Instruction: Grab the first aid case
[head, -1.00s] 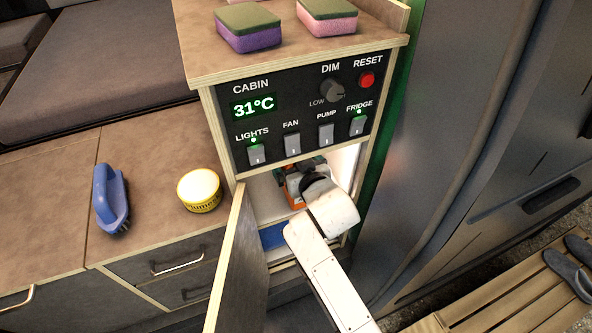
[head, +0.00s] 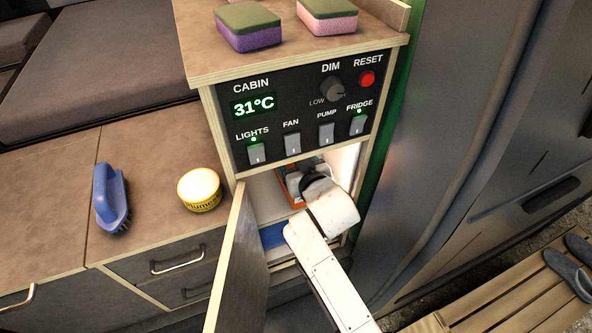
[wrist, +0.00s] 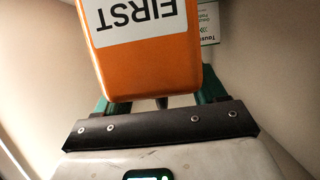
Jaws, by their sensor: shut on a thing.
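The first aid case is orange with a white label reading "FIRST", seen upside down in the wrist view (wrist: 150,62). In the head view only a small orange part of it (head: 293,190) shows inside the lit cupboard, mostly hidden by my wrist. My gripper (wrist: 158,100) has its green fingers on both sides of the case and is shut on it. I cannot tell whether the case touches the shelf.
The cupboard door (head: 236,262) stands open at the left of my arm. The switch panel (head: 300,110) is just above the opening. A blue item (head: 272,236) lies on a lower shelf. A box with a green label (wrist: 209,22) stands behind the case.

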